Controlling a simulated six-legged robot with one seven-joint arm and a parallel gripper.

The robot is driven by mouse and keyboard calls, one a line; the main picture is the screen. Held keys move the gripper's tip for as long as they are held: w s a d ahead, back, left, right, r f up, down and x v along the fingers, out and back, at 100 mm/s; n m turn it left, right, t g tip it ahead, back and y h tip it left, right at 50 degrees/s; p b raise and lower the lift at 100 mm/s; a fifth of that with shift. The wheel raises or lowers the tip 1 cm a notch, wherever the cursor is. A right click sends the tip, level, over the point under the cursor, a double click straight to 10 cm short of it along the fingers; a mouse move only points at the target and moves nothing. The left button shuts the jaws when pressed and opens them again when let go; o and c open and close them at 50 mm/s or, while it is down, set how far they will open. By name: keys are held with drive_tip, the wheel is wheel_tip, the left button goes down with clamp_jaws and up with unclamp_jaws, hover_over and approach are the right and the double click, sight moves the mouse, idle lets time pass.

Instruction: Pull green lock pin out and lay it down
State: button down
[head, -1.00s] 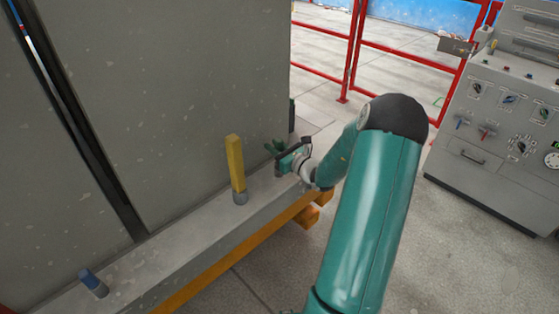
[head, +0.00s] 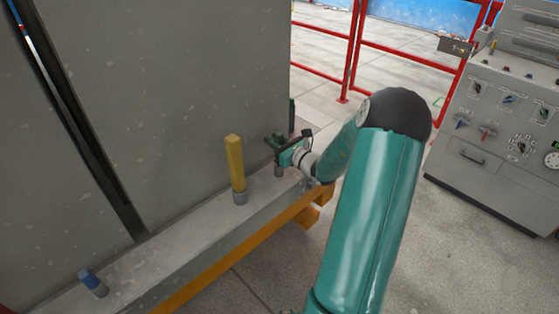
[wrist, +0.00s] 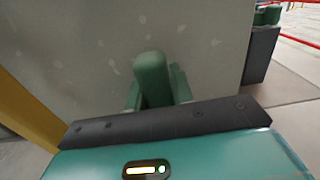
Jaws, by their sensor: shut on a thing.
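The green lock pin (wrist: 151,78) stands upright between my gripper's fingers in the wrist view. My gripper (head: 276,140) is shut on it above the grey ledge (head: 190,233). In the head view the pin is small and partly hidden by my gripper. A grey socket (head: 279,171) shows under my gripper; whether the pin's lower end is still inside it, I cannot tell.
The grey panel (head: 190,80) rises behind. A control console (head: 500,110) and red railing (head: 400,48) are at the right and back.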

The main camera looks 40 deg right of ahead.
sight(282, 135)
drive_tip(key=shift+r, duration=0.1)
drive_tip(key=shift+r, duration=1.9)
drive_tip(key=shift+s, duration=0.1)
